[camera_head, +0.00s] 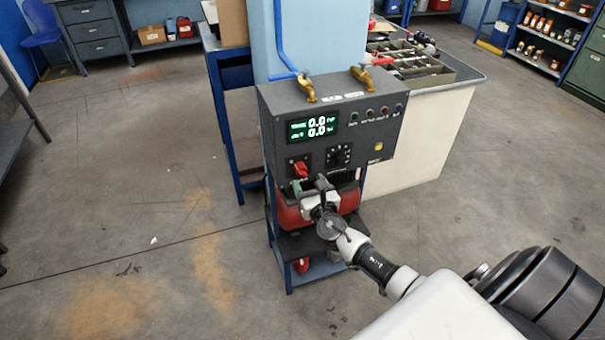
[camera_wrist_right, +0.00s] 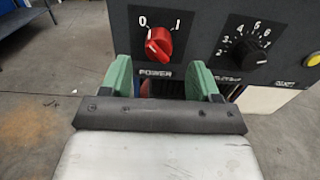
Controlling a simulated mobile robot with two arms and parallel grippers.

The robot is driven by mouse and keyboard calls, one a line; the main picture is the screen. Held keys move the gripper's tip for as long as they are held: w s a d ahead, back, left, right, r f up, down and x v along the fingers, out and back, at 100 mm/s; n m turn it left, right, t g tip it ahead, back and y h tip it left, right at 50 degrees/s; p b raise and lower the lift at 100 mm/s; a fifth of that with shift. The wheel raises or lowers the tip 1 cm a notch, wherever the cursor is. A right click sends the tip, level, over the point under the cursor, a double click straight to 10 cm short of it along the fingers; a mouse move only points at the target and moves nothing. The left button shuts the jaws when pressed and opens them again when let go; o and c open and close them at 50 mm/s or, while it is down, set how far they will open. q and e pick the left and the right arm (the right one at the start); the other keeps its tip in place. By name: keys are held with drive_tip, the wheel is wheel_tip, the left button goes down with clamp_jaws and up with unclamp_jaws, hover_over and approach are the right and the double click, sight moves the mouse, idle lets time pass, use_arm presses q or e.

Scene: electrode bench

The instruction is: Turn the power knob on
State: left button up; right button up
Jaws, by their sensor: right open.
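The red power knob (camera_head: 300,169) is on the front of a dark grey control box (camera_head: 375,140), low on its left side. In the right wrist view the knob (camera_wrist_right: 159,44) sits above the word POWER, with 0 and 1 marked above it; I cannot tell surely which mark it points to. My right gripper (camera_head: 309,186) is just below and in front of the knob. Its green fingertips (camera_wrist_right: 160,80) are open and apart, one on each side below the knob, with nothing between them. My left gripper is not in view.
A black dial (camera_wrist_right: 247,50) with numbers is right of the knob, and a yellow button (camera_head: 378,146) is further right. The box's display (camera_head: 312,128) reads 0.0 twice. A red tank (camera_head: 290,218) is under the box. Open floor (camera_head: 130,220) lies to the left.

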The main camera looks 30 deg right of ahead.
sight(303, 175)
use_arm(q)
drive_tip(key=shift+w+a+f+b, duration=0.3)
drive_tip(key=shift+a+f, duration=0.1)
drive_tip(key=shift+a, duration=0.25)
use_arm(e)
drive_tip(key=shift+x, duration=2.4)
drive_tip(key=shift+a, duration=0.15)
drive_tip(key=c, duration=0.9)
